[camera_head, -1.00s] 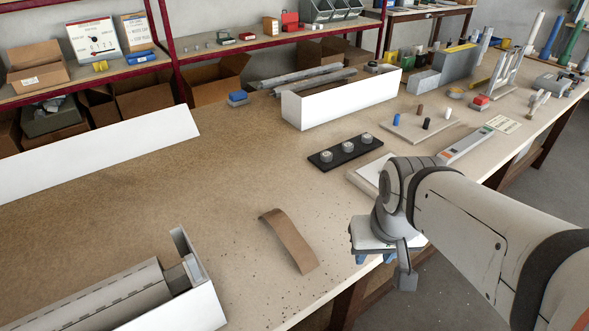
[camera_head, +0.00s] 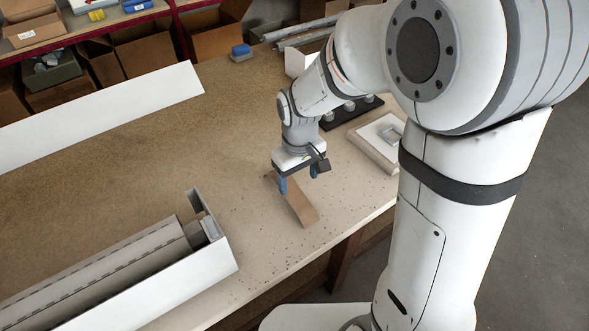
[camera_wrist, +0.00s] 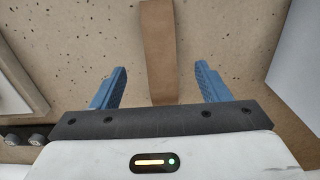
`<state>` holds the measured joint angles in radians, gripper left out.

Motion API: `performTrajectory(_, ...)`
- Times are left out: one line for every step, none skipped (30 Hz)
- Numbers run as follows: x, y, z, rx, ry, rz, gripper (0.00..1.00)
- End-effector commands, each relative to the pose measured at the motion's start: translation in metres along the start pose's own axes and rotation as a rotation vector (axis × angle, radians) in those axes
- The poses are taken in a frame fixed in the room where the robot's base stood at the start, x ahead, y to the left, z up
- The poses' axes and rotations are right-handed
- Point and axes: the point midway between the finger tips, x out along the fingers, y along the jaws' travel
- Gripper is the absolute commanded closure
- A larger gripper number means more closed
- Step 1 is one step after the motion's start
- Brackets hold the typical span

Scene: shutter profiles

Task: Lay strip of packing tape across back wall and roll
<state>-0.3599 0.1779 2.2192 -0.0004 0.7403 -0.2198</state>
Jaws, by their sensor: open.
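A curved brown strip of packing tape (camera_head: 299,207) lies on the bench near its front edge. It also shows in the wrist view (camera_wrist: 158,50), running between my fingers. My gripper (camera_head: 298,188) is above the far end of the strip, with its blue fingers spread to either side. In the wrist view my gripper (camera_wrist: 160,85) is open and empty.
A long white panel (camera_head: 100,115) stands behind the box. A black strip with several round knobs (camera_head: 352,112) and a pale tray (camera_head: 372,143) lie to the right of my gripper. The bench between the box and the tape is clear apart from dark specks.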

Motion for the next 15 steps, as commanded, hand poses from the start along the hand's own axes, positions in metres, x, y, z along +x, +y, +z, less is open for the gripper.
performTrajectory(0.003, -0.002, -0.002, -0.009, -0.006, -0.002, 0.31)
performTrajectory(0.006, -0.002, -0.002, -0.012, -0.007, -0.002, 0.31)
performTrajectory(0.011, -0.002, -0.003, -0.014, -0.007, -0.002, 0.31)
performTrajectory(0.014, -0.002, -0.003, -0.014, -0.008, -0.002, 0.31)
performTrajectory(0.018, -0.002, -0.003, -0.014, -0.009, -0.002, 0.31)
performTrajectory(0.023, -0.002, -0.003, -0.014, -0.007, -0.002, 0.31)
performTrajectory(0.026, -0.002, -0.003, -0.013, -0.007, -0.002, 0.31)
performTrajectory(0.028, -0.002, -0.003, -0.013, -0.007, -0.002, 0.31)
performTrajectory(0.032, -0.002, -0.003, -0.013, -0.007, -0.002, 0.31)
performTrajectory(0.035, -0.001, -0.002, -0.013, -0.008, -0.002, 0.31)
performTrajectory(0.038, -0.001, -0.002, -0.013, -0.008, -0.002, 0.31)
performTrajectory(0.043, -0.001, -0.002, -0.013, -0.01, -0.003, 0.31)
performTrajectory(0.048, 0.0, -0.002, -0.013, -0.01, -0.003, 0.31)
performTrajectory(0.051, 0.0, -0.002, -0.013, -0.009, -0.002, 0.31)
performTrajectory(0.057, 0.001, -0.002, -0.013, -0.009, -0.002, 0.31)
